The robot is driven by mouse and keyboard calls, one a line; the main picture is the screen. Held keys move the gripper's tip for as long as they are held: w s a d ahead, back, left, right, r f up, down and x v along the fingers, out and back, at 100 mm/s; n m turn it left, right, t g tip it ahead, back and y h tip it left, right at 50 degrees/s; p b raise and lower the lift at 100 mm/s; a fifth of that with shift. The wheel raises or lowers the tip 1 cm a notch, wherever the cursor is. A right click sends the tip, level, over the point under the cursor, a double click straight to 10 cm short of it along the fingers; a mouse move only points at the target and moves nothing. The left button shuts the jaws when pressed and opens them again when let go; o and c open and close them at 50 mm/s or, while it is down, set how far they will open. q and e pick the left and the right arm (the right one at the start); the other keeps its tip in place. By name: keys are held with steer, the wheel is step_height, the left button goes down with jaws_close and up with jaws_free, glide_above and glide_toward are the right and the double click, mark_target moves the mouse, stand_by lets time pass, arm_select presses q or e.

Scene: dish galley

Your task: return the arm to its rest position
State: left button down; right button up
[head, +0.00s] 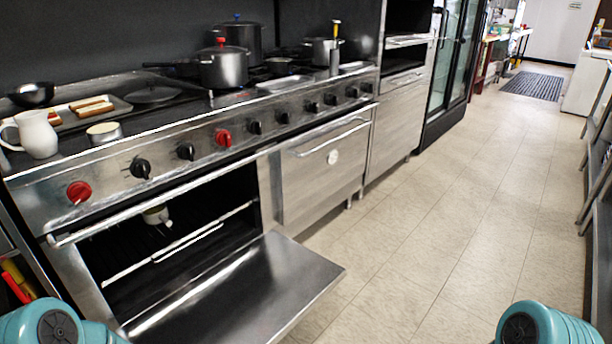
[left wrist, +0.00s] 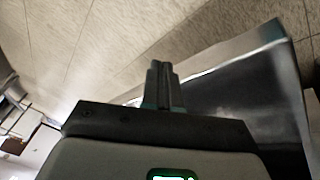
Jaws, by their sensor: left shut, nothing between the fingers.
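My left gripper (left wrist: 160,85) shows in the left wrist view with its two fingers together and nothing between them. It is over the floor, beside the lowered oven door (left wrist: 245,85). In the head view neither gripper shows; only teal parts of my arms are at the bottom left and bottom right corners. The oven door (head: 250,290) hangs open and flat in the head view, at the lower middle. A small pale cup or pot (head: 156,214) sits inside the dark oven.
The steel range (head: 180,155) runs along the left, with a white pitcher (head: 38,135), a lidded pot (head: 224,68) and other cookware on top. The tiled floor (head: 450,200) is clear to the right. Steel-legged furniture (head: 598,150) stands at the right edge.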

arm_select(q)
steer(key=s+d+f+n+g+h, duration=0.1)
steer(key=s+d+n+g, duration=0.1)
steer(key=s+d, duration=0.45)
steer(key=s+d+n+g, duration=0.1)
steer(key=s+d, duration=0.2)
steer(key=s, duration=0.6)
step_height(320, 180, up, 25)
steer(key=p, duration=2.5)
steer(key=shift+w+f, duration=0.2)
steer(key=shift+w, duration=0.1)
